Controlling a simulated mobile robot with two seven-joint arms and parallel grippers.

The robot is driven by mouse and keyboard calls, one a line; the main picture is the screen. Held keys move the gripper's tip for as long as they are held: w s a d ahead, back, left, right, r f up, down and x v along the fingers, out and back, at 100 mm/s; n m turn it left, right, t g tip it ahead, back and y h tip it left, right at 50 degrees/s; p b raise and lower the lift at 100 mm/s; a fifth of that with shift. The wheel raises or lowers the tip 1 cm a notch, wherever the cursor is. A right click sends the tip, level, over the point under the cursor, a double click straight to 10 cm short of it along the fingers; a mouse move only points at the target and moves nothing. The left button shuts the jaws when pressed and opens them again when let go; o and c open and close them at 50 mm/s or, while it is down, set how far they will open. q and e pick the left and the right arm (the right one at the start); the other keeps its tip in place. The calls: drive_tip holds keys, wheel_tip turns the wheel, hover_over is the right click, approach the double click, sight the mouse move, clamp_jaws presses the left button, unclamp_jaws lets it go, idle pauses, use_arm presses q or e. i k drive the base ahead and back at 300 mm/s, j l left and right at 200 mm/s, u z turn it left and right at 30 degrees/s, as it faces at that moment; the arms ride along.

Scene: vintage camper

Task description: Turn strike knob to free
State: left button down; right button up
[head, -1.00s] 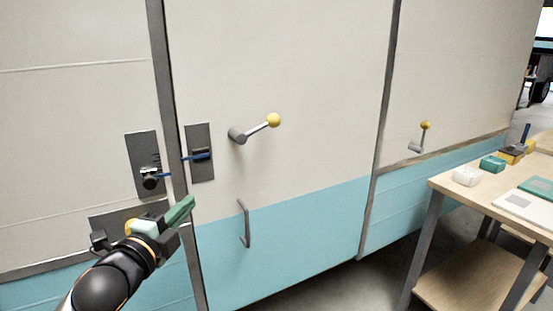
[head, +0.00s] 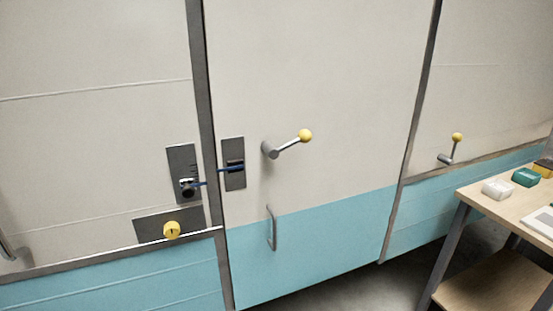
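A round yellow knob (head: 172,230) sits on a dark grey plate (head: 143,231) at the lower left of the camper wall, just above the blue band. A small dark mark shows on its face; I cannot read its setting. Above it, a second dark plate (head: 182,160) carries a small black-and-silver knob (head: 188,188) with tick marks over it. Which knob is the strike knob is not labelled legibly. Neither gripper is in view.
The door has a grey lever with a yellow ball (head: 305,136) and a grey pull handle (head: 272,228). Another yellow-tipped lever (head: 457,138) is on the right panel.

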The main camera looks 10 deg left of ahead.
sight(172, 229)
drive_tip(key=u, duration=1.2)
